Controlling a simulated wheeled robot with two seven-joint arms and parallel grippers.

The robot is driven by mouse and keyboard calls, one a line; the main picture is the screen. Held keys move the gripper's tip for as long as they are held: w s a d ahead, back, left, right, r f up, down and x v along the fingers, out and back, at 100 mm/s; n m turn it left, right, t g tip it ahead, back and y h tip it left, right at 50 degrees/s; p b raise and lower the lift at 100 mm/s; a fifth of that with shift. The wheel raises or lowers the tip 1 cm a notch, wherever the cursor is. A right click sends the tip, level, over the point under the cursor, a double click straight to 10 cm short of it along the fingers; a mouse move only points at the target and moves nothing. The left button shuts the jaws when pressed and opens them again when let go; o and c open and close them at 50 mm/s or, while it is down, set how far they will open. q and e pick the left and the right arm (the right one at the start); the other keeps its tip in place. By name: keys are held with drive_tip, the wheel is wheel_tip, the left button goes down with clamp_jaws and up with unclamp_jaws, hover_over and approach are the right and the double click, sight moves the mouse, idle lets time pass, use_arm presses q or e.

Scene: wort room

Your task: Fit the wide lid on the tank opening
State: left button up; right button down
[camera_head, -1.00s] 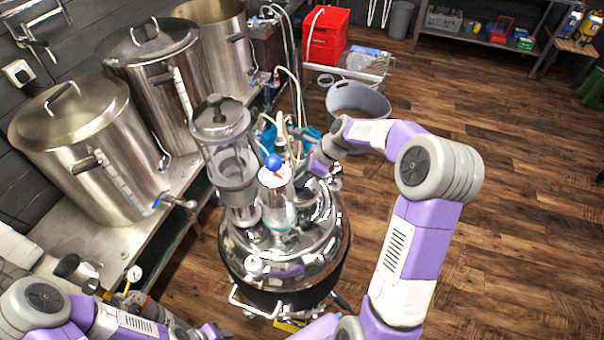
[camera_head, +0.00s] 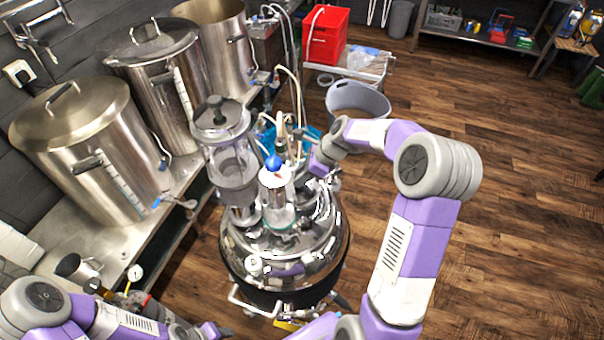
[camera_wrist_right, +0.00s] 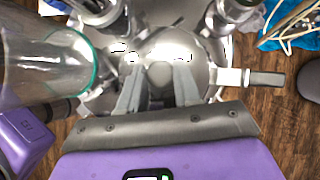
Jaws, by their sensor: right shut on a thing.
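The tank (camera_head: 300,262) is a shiny round steel vessel with a domed top, standing on the floor in the middle of the head view. My right gripper (camera_wrist_right: 158,88) has its two grey fingers close around a rounded grey knob (camera_wrist_right: 160,72). The knob sits over a bright steel disc, the wide lid (camera_wrist_right: 195,62), above the tank top. In the head view the right gripper's fingers and the lid are mostly lost among the tank's fittings, so I cannot tell whether the lid is seated. My left arm's end (camera_head: 208,330) is low at the bottom edge; its jaws are unclear.
A glass cylinder (camera_head: 232,160) and a blue-ball fitting (camera_head: 273,162) rise from the tank top, close to my right gripper. Steel kettles (camera_head: 95,150) line the bench at left. A grey tub (camera_head: 357,98) stands behind. The wooden floor (camera_head: 510,200) at right is clear.

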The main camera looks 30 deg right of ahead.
drive_tip(key=shift+r+p, duration=0.1)
drive_tip(key=shift+p, duration=0.2)
drive_tip(key=shift+f+b, duration=0.35)
drive_tip(key=shift+f, duration=0.25)
idle(0.5)
drive_tip(key=c, duration=1.1)
unclamp_jaws()
drive_tip(key=p+v, duration=0.8)
drive_tip(key=v, duration=0.3)
